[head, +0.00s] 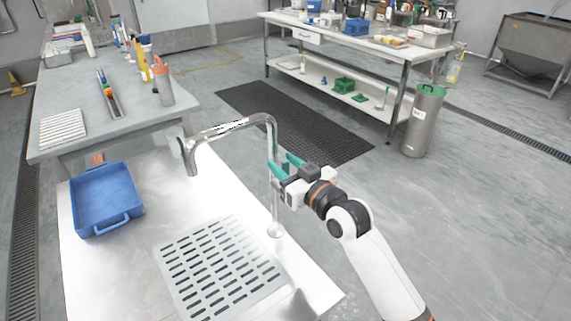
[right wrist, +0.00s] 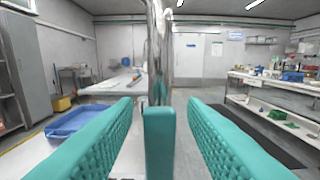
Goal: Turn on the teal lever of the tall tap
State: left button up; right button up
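The tall chrome tap (head: 273,195) stands on the right side of the metal counter, and its spout arches to the left. My right gripper (head: 281,164) is beside the upper part of the tap's post. In the right wrist view, the teal lever (right wrist: 159,143) stands upright in front of the chrome post (right wrist: 160,60), between my two textured teal fingers. The fingers are apart, with a gap on each side of the lever. In the head view I cannot tell the lever from the teal fingers. My left gripper is not in view.
A slotted drain plate (head: 220,268) lies below the tap. A blue tray (head: 105,200) sits on the counter's left. A grey table (head: 75,95) with bottles stands behind.

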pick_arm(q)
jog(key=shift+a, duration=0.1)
pick_arm(e)
grip_shut()
